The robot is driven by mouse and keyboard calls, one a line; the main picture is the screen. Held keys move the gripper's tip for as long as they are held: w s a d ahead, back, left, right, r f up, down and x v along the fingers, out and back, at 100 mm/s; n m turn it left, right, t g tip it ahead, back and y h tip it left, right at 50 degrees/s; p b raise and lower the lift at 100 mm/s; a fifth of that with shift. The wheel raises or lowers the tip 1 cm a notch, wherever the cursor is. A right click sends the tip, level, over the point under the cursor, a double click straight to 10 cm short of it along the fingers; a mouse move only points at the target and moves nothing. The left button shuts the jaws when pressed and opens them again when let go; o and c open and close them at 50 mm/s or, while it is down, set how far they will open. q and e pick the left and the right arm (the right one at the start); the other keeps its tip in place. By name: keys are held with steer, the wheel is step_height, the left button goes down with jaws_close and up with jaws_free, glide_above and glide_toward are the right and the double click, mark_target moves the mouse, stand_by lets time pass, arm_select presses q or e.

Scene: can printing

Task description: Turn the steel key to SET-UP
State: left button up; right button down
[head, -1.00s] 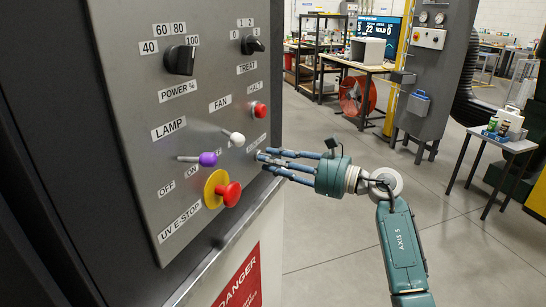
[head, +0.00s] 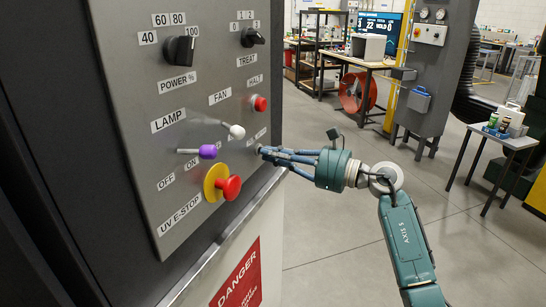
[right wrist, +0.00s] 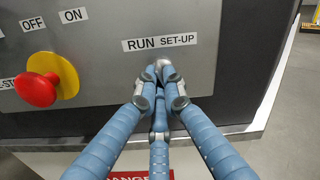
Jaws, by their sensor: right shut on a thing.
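My right gripper (head: 265,152) reaches in from the right to the lower right edge of the grey control panel (head: 140,90). In the right wrist view its blue fingers (right wrist: 160,82) meet just below the RUN / SET-UP label (right wrist: 160,42). They are shut on the steel key (right wrist: 161,64), of which only a small silvery bit shows between the tips. The fingers hide most of the key, and I cannot tell which word it points to. My left gripper is not in view.
A red emergency stop (head: 229,187) on a yellow disc, a purple-capped lever (head: 207,151), a white-capped lever (head: 236,131) and a red button (head: 260,103) stand out left of and above my fingers. Open floor (head: 330,235) lies to the right.

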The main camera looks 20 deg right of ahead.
steer(key=shift+r+m+p, duration=0.1)
steer(key=shift+m+p, duration=1.55)
steer(key=shift+m, duration=3.45)
steer(key=c, duration=1.9)
jaws_free()
steer(key=shift+o, duration=0.2)
